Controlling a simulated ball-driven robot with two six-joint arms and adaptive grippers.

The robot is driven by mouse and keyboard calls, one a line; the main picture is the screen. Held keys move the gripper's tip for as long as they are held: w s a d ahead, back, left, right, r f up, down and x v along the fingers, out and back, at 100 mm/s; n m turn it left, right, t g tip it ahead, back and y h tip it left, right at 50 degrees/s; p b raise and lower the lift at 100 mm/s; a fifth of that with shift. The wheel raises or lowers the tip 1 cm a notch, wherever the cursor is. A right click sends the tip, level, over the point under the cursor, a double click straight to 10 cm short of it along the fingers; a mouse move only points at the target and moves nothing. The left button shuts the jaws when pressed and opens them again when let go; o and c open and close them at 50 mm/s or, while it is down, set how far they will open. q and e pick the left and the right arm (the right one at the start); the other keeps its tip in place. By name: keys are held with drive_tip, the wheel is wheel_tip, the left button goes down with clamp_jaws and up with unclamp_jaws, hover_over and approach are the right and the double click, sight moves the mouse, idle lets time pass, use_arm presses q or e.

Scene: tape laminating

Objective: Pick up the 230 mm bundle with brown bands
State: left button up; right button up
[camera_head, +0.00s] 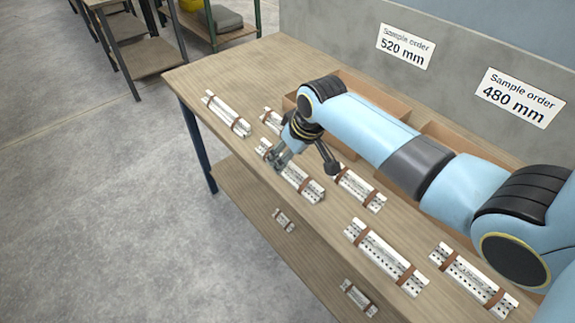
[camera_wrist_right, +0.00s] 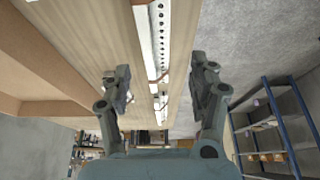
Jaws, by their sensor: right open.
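Several white perforated bundles with brown bands lie on the wooden table; no length marking is readable on them. My right gripper (camera_head: 303,167) is open over one bundle (camera_head: 301,183), with its fingers spread at the bundle's sides and partly hiding it. In the right wrist view, the gripper (camera_wrist_right: 162,88) has a white bundle (camera_wrist_right: 157,30) running between its open fingers, with a brown band (camera_wrist_right: 159,78). I cannot tell whether the fingers touch it. Other bundles lie at the far left (camera_head: 227,113), beside the gripper (camera_head: 360,190), and nearer (camera_head: 384,255) (camera_head: 474,278). My left gripper is not in view.
Open brown boxes (camera_head: 396,104) stand along the table's back, partly behind my right arm. Signs reading 520 mm (camera_head: 405,47) and 480 mm (camera_head: 516,97) hang on the grey wall. Smaller bundles (camera_head: 284,220) (camera_head: 358,298) lie on the lower shelf (camera_head: 235,200).

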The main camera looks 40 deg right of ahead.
sight(286, 170)
drive_tip(key=shift+w+f, duration=0.1)
drive_tip(key=shift+f, duration=0.35)
drive_tip(key=x, duration=0.3)
drive_tip(key=shift+d+f, duration=0.2)
drive_tip(key=shift+f, duration=0.15)
drive_tip(key=shift+w+f, duration=0.1)
drive_tip(key=shift+f, duration=0.35)
drive_tip(key=shift+r, duration=0.1)
drive_tip(key=c, duration=1.1)
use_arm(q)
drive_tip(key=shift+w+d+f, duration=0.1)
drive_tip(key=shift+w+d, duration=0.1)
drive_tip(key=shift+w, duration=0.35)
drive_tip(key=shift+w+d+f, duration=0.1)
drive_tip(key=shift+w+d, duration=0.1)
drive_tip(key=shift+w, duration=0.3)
use_arm(e)
clamp_jaws()
